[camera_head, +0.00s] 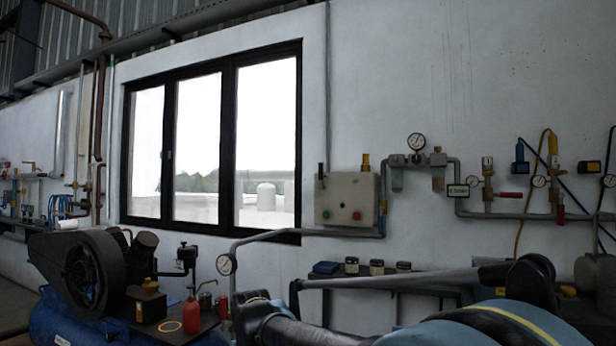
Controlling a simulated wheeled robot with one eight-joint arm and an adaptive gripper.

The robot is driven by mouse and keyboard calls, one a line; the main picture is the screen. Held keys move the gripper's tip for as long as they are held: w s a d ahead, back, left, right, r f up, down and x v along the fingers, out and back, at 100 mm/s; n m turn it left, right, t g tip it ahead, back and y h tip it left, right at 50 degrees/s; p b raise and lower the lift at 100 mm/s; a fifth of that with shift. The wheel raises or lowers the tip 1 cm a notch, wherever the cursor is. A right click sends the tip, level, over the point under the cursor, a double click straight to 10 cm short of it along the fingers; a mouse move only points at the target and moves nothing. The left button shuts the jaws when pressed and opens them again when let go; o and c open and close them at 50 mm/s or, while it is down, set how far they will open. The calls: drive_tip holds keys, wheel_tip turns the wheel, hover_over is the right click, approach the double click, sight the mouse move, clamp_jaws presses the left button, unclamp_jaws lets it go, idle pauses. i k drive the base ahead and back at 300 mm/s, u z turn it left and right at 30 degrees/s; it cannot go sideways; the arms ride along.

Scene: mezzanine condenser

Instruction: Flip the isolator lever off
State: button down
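A beige control box (346,199) is mounted on the wall right of the window, with a green and a red button on its front. A short dark upright handle (321,172) stands at its upper left corner; it looks like the isolator lever, but it is too small to be sure. A brass-coloured fitting (365,163) stands at the box's top right. My gripper's fingers cannot be made out in the head view.
A grey pipe with gauges and valves (416,142) runs along the wall right of the box. Below stands a narrow shelf with several dark jars (377,267). A compressor with a black flywheel (88,273) and a red bottle (191,315) fill the lower left.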

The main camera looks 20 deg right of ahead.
sight(321, 164)
drive_tip(key=i, duration=0.85)
